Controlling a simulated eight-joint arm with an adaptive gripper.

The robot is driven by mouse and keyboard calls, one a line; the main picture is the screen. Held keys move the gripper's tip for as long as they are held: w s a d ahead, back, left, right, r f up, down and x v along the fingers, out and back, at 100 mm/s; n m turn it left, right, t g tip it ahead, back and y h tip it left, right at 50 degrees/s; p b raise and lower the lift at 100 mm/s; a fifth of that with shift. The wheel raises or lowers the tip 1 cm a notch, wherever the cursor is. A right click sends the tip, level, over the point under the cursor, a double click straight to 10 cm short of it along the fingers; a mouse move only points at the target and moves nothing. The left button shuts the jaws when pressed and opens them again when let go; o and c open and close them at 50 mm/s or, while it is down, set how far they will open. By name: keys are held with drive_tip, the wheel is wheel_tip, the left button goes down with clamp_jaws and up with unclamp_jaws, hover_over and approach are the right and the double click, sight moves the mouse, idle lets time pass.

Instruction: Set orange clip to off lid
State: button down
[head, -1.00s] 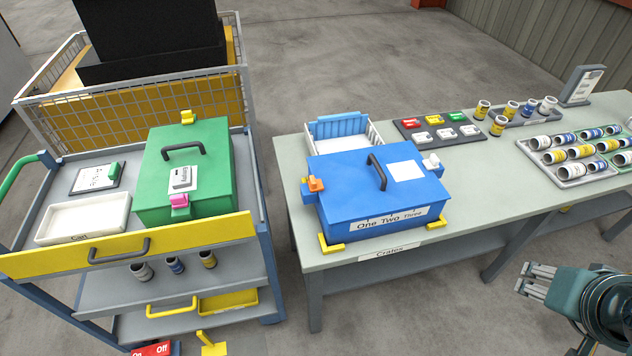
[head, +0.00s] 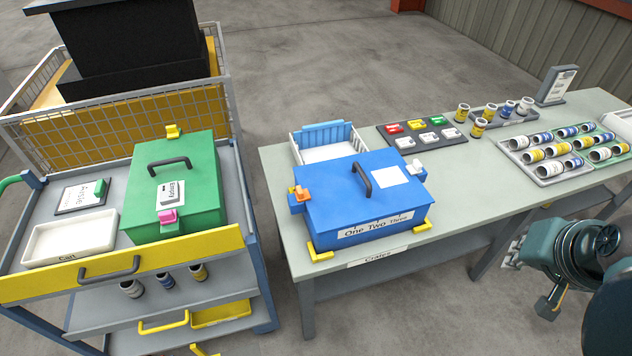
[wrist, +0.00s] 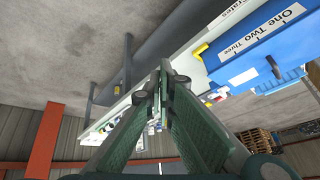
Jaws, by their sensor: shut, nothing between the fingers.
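The blue crate (head: 365,215) stands on the grey table with its lid (head: 335,185) down. The orange clip (head: 301,194) sits on the left side of this crate, by the lid's edge. A white clip (head: 416,168) sits on the right side. My gripper (head: 513,250) is at the lower right, in front of the table and well apart from the crate. In the wrist view my gripper (wrist: 163,72) has its fingers together with nothing held. The blue crate (wrist: 262,45) shows there at upper right, and the orange clip cannot be made out.
A green crate (head: 200,190) with pink and yellow clips stands on the cart at left. A white basket (head: 327,143) is behind the blue crate. A tray of coloured clips (head: 421,133) and trays of cans (head: 562,157) lie to the right. The table's front middle is clear.

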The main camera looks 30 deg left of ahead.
sight(302, 192)
drive_tip(key=w+a+r+m+g+y+p, duration=0.15)
drive_tip(key=w+a+p, duration=0.35)
drive_tip(key=a, duration=0.5)
drive_tip(key=w+a+r+m+g+y+p, duration=0.1)
drive_tip(key=w+a+r+m+g+p, duration=0.2)
drive_tip(key=w+a, duration=0.55)
drive_tip(key=a+f+m+g+p, duration=0.1)
drive_tip(key=a+f+g+p, duration=0.1)
drive_tip(key=a, duration=1)
drive_tip(key=a+f+m+g+p, duration=0.2)
drive_tip(key=a+f+p, duration=0.3)
drive_tip(key=a, duration=0.8)
drive_tip(key=shift+w+g+p, duration=0.3)
drive_tip(key=shift+g+p, duration=0.05)
drive_tip(key=shift+g, duration=0.1)
drive_tip(key=shift+a, duration=0.1)
drive_tip(key=x, duration=0.9)
drive_tip(key=shift+f, duration=0.25)
drive_tip(key=shift+s+a+f+p, duration=0.15)
drive_tip(key=shift+s+a+p, duration=0.15)
drive_tip(key=shift+s+a, duration=1.15)
drive_tip(key=shift+s, duration=0.05)
